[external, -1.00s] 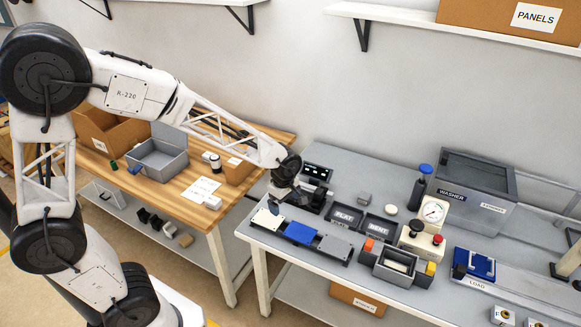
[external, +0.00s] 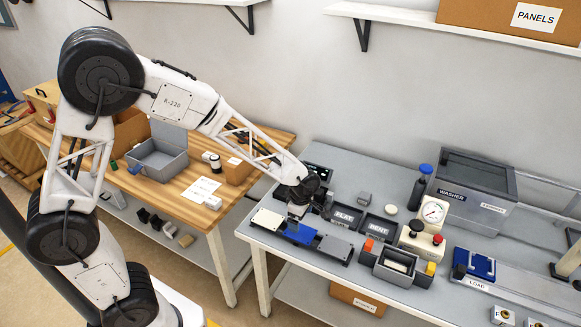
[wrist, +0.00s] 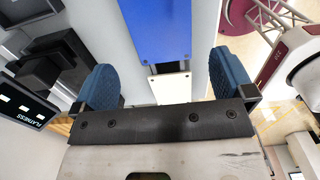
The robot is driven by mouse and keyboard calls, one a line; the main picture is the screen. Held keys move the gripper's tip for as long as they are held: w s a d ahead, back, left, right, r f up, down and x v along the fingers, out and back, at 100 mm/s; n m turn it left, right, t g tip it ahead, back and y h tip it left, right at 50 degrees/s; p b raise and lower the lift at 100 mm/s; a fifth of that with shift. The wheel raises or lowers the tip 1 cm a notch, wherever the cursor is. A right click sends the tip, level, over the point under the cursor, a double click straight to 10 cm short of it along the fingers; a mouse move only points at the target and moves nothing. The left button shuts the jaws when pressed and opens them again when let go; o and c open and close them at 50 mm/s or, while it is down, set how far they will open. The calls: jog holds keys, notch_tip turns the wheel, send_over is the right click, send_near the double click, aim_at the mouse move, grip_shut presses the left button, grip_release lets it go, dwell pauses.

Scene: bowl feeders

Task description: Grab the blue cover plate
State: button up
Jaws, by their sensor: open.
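The blue cover plate (external: 299,234) lies on a dark rack on the grey bench, between a cream plate (external: 267,219) and a grey plate (external: 335,248). My gripper (external: 297,213) is just above the blue plate and hides part of its far side. There the blue plate (wrist: 165,30) is at the top centre, beyond the fingertips, and the cream plate (wrist: 172,88) is nearer. I cannot see any contact with the blue plate.
The FLAT bin (external: 345,217) and BENT bin (external: 379,229) stand right of my gripper. A dark flatness display shows in the wrist view (wrist: 22,103). A gauge unit (external: 432,212) and the washer (external: 470,182) stand farther right. Another blue piece (external: 478,264) sits at LOAD.

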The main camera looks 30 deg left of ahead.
aim_at(300, 232)
jog(key=shift+f, duration=0.55)
jog(key=shift+d+f, duration=0.1)
jog(key=shift+f, duration=2.55)
jog(key=c, duration=0.8)
jog(key=shift+r, duration=0.15)
